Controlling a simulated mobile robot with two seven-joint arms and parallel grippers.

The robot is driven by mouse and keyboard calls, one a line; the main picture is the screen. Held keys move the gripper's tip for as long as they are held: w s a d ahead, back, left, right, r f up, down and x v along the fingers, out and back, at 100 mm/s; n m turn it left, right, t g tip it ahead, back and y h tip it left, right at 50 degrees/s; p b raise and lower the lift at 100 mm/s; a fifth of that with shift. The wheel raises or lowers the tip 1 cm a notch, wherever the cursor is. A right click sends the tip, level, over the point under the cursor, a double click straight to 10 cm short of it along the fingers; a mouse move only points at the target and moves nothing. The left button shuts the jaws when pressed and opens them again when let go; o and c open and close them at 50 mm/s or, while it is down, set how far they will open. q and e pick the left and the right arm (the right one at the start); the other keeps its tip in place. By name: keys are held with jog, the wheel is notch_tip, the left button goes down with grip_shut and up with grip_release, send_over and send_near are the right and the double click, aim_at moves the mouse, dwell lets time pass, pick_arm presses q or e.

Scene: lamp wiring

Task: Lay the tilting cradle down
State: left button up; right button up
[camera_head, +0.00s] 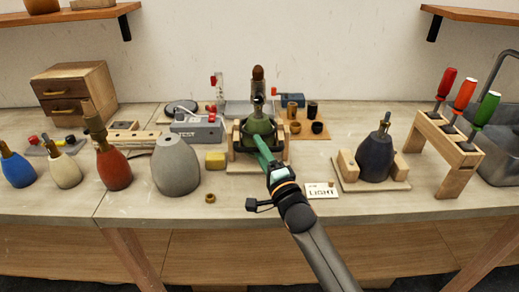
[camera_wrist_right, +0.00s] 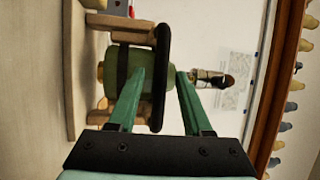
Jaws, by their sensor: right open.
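The tilting cradle (camera_head: 236,138) stands at the middle of the bench on a wooden base, with dark side parts. A green lamp body (camera_head: 258,124) sits upright in it, its metal neck pointing up. My right gripper (camera_head: 262,148) reaches in from the front and covers part of the cradle. In the right wrist view, turned sideways, the green lamp body (camera_wrist_right: 112,74) wears a dark band. The cradle's dark bar (camera_wrist_right: 161,50) passes between the open green fingers (camera_wrist_right: 158,74); contact cannot be told. My left gripper is not in view.
A grey lamp body (camera_head: 176,168) and a red one (camera_head: 113,168) stand left. A dark lamp body (camera_head: 376,155) sits in a wooden holder on the right, beside a screwdriver rack (camera_head: 448,140). A white card (camera_head: 321,190) and small ring (camera_head: 210,198) lie near the front.

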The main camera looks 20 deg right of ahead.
jog(key=shift+w, duration=0.15)
grip_shut()
dwell(0.4)
dwell(1.0)
